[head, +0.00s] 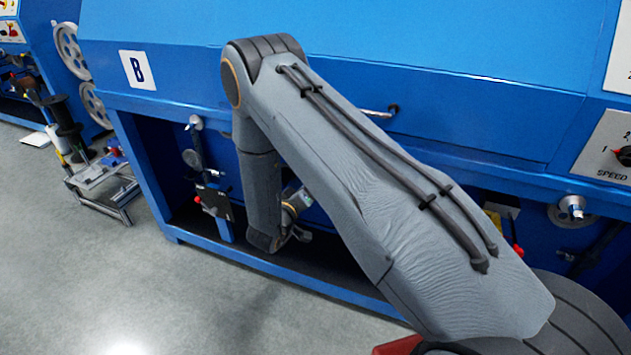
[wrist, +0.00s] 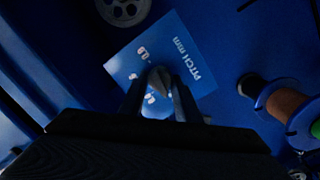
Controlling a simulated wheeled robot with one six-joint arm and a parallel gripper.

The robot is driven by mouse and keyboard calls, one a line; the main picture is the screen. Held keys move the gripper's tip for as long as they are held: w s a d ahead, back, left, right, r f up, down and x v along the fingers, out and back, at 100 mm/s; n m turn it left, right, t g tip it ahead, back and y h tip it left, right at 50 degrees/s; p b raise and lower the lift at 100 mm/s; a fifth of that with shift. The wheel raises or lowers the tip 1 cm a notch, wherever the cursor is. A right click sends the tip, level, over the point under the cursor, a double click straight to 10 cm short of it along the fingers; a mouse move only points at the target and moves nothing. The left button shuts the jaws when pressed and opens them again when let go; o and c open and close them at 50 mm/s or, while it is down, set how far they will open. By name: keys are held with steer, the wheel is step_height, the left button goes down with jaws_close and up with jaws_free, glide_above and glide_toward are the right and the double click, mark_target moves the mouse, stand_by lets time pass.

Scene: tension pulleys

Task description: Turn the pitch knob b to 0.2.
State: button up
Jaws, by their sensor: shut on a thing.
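The pitch knob b (wrist: 159,78) shows in the wrist view as a dark grey knob on a pale blue plate (wrist: 186,40) lettered "PITCH mm". The lettering is turned nearly upside down there, with a 0.8 mark and other numbers around the knob, partly hidden. My gripper (wrist: 158,95) is shut on the knob, one finger on each side. The knob's pointer and exact setting cannot be read. In the head view my arm reaches down into the open bay below the panel marked B (head: 138,70); the knob is hidden there.
The blue machine (head: 450,60) fills the back, with its bay frame around my lower arm. In the wrist view a spool (wrist: 285,103) lies to the right and a grey pulley wheel (wrist: 123,10) at the top. Open floor (head: 110,290) lies at the left front.

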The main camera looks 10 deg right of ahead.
steer(key=shift+n, duration=0.8)
steer(key=o, duration=1.1)
steer(key=v, duration=0.7)
steer(key=shift+s+a+f, duration=0.1)
steer(key=shift+s+a, duration=0.15)
steer(key=shift+s, duration=0.05)
